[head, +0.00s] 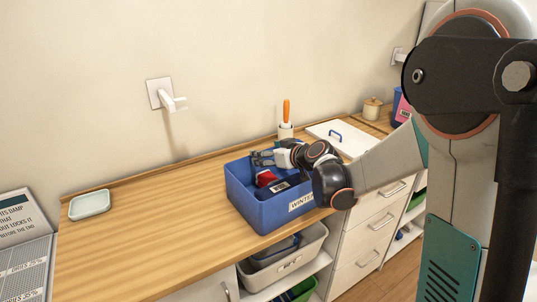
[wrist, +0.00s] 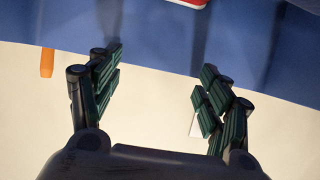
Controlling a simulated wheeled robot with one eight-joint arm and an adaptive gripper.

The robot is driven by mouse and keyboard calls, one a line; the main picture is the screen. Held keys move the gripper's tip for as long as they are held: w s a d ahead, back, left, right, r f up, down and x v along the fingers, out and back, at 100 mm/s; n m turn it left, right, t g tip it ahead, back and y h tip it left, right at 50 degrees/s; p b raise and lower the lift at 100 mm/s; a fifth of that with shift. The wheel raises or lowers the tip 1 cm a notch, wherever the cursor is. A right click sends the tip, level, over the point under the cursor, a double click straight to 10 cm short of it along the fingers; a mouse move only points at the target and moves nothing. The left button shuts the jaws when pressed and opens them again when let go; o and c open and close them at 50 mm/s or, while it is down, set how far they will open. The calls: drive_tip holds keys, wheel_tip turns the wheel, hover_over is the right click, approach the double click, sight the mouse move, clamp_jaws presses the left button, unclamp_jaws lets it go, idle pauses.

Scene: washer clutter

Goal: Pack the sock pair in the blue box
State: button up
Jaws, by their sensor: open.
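The blue box (head: 255,210), labelled "WINTER", stands on the wooden counter. My gripper (head: 260,158) is over the box, near its back rim. In the wrist view my gripper (wrist: 160,82) has its two fingers spread wide with nothing between them. A red item (head: 266,177) lies inside the box beside a dark item with a pale label (head: 279,187). A red and white edge (wrist: 190,2) shows at the top of the wrist view, against the blue of the box (wrist: 150,30). I cannot tell for sure whether the red item is the sock pair; my arm hides part of the box.
A white holder with an orange handle (head: 286,112) stands behind the box. A white lid-like board (head: 345,141) lies to the right. A pale dish (head: 89,205) sits at left; the counter between is clear. Bins (head: 290,262) fill the shelf below.

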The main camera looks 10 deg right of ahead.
wheel_tip(320, 180, up, 10)
drive_tip(key=shift+f, duration=0.15)
idle(0.3)
idle(0.4)
drive_tip(key=s+a+g, duration=0.1)
drive_tip(key=s, duration=0.5)
drive_tip(key=s+f+m+g+h, duration=0.1)
drive_tip(key=s, duration=0.5)
drive_tip(key=s+a+g, duration=0.1)
drive_tip(key=s, duration=0.6)
drive_tip(key=shift+s+a+f+m+h, duration=0.1)
drive_tip(key=shift+a+f+m+h, duration=0.05)
drive_tip(key=shift+a+m+h, duration=0.15)
drive_tip(key=s+d+f+m+g+h, duration=0.1)
drive_tip(key=s+d+f, duration=0.1)
drive_tip(key=s, duration=0.7)
drive_tip(key=s+d+f+m+g+h, duration=0.1)
drive_tip(key=s+d+f+h, duration=0.1)
drive_tip(key=s+f, duration=0.3)
drive_tip(key=shift+s+m, duration=0.4)
drive_tip(key=shift+s, duration=1.65)
